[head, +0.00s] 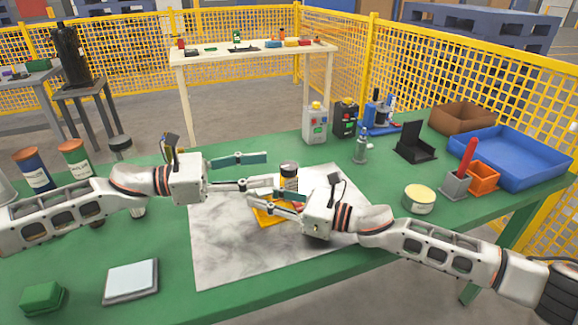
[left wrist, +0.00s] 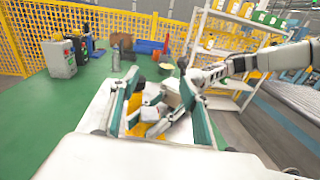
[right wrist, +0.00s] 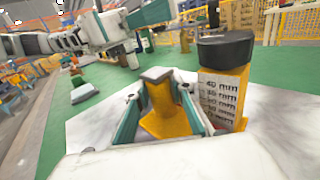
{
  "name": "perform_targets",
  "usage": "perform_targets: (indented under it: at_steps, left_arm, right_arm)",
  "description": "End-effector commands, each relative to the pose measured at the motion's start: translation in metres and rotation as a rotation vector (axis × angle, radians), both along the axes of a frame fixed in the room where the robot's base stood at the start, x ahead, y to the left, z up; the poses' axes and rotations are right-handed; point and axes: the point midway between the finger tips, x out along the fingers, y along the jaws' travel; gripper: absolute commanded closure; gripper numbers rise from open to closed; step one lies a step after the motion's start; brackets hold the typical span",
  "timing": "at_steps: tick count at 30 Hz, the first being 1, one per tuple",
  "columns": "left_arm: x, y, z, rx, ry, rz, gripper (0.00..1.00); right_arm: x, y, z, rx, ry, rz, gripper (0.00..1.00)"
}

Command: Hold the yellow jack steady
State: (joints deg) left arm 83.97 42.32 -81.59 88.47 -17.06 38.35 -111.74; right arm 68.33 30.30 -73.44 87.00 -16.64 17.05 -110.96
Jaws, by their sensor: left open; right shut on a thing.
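The yellow jack (head: 262,214) sits on the marbled grey plate (head: 225,250). My right gripper (head: 273,202) is shut on it; in the right wrist view the yellow part (right wrist: 170,122) lies between the two fingers. A yellow column with a dark cap and millimetre marks (right wrist: 222,85) stands upright beside that grip; I cannot tell whether it is joined to the jack. It also shows in the head view (head: 290,184). My left gripper (head: 258,173) is open, its fingers spread just left of the column. The grippers partly hide the jack.
On the green table (head: 180,290) stand a cream round tin (head: 419,199), a grey block with a red handle (head: 457,184), an orange bin (head: 484,180) and a blue tray (head: 515,165). A pale square pad (head: 131,280) lies front left. The plate's front part is clear.

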Motion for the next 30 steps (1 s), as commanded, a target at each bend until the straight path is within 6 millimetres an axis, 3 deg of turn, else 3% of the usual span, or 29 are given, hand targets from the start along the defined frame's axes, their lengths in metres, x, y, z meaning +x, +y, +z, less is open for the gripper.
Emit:
perform_targets:
  at_steps: [6, 12, 17, 30]
  left_arm:
    - [0.011, 0.031, -0.027, -0.025, 0.024, 0.146, 0.54]
    - [0.016, 0.037, -0.035, -0.024, 0.031, 0.191, 0.54]
    - [0.023, 0.019, -0.035, -0.025, 0.033, 0.19, 0.54]
    - [0.053, -0.053, -0.035, -0.024, 0.031, 0.19, 0.54]
  right_arm:
    - [-0.001, 0.0, 0.0, 0.001, 0.003, 0.001, 1.0]
    - [-0.001, 0.001, 0.0, 0.002, 0.004, 0.002, 1.0]
    - [-0.001, 0.001, 0.0, 0.002, 0.004, 0.002, 1.0]
    - [-0.001, 0.001, -0.001, 0.002, 0.004, 0.002, 1.0]
